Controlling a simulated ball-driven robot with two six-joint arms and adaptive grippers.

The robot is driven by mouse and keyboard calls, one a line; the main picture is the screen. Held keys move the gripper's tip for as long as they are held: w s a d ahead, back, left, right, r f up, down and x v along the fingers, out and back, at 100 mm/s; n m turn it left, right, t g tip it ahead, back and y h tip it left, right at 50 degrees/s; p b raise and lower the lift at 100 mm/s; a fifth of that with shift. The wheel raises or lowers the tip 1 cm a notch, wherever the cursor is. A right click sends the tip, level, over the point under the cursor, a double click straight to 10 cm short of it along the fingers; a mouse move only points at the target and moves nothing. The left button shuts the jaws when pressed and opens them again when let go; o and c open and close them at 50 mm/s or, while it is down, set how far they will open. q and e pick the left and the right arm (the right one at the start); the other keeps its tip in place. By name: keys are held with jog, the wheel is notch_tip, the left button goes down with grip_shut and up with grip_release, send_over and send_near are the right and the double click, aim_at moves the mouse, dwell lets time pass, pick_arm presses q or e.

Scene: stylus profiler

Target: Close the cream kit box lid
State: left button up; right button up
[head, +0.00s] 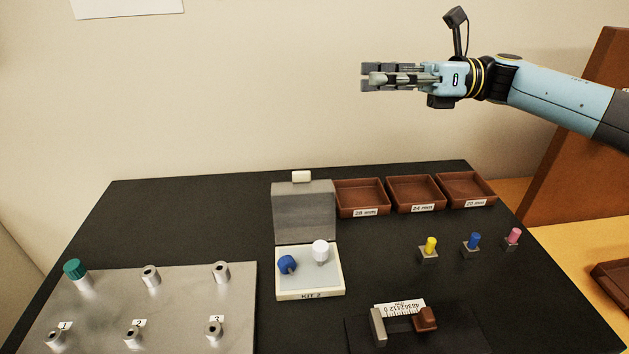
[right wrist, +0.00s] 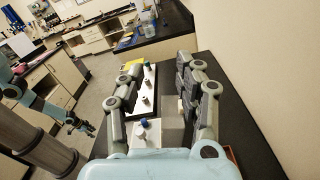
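The cream kit box (head: 310,294), labelled KIT 2, stands in the middle of the black bench. Its grey lid (head: 303,215) stands upright at the back, open, with a cream tab (head: 301,177) on top. A blue-topped piece (head: 287,264) and a white-topped piece (head: 320,251) sit inside. My right gripper (head: 375,78) is high above the bench, up and right of the lid, pointing left, touching nothing. In the right wrist view its fingers (right wrist: 162,85) are spread and empty, with the lid (right wrist: 173,128) below between them. My left gripper (right wrist: 88,129) shows small there; its opening is unclear.
Brown trays (head: 361,212) stand right of the lid, close to it. Yellow, blue (head: 473,242) and pink pegs stand at right. A metal plate (head: 190,315) with several posts lies at left. A gauge fixture (head: 378,327) is at front right. The air above the box is clear.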

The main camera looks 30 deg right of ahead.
jog(key=f+b, duration=0.7)
jog(key=f, duration=0.1)
jog(key=f+b, duration=0.8)
jog(key=f, duration=0.1)
jog(key=shift+w+d+f, duration=0.15)
jog(key=shift+d+f, duration=0.05)
jog(key=p, duration=0.2)
send_over(303, 206)
jog(key=d, duration=0.3)
jog(key=shift+d+r, duration=0.15)
jog(key=shift+w+a, duration=0.3)
jog(key=shift+a, duration=0.2)
grip_shut()
